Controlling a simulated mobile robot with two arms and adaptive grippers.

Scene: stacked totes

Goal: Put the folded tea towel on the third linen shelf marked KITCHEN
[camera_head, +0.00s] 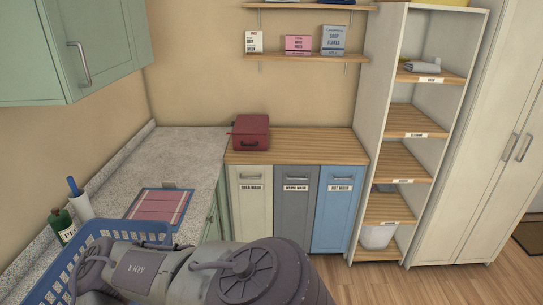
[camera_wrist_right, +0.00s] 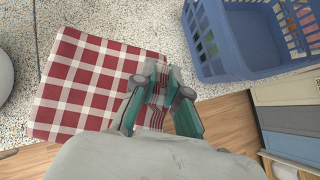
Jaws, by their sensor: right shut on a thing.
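A red-and-white checked tea towel (camera_wrist_right: 85,75) lies mostly flat on the speckled counter in the right wrist view, near the counter's edge. My right gripper (camera_wrist_right: 160,78) is shut on its right part, with cloth bunched between the fingers. I cannot pick out this towel or the right gripper in the head view. My left gripper is in neither view. The white linen unit (camera_head: 369,120) stands at the right in the head view. Its third shelf from the top (camera_head: 405,165) looks empty; the label on its front edge is too small to read.
A blue basket (camera_wrist_right: 225,68) stands on the counter right of the towel; it also shows in the head view (camera_head: 65,270). A dark red box (camera_head: 250,132) sits on the wooden top above the wash bins. Floor is clear before the shelves.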

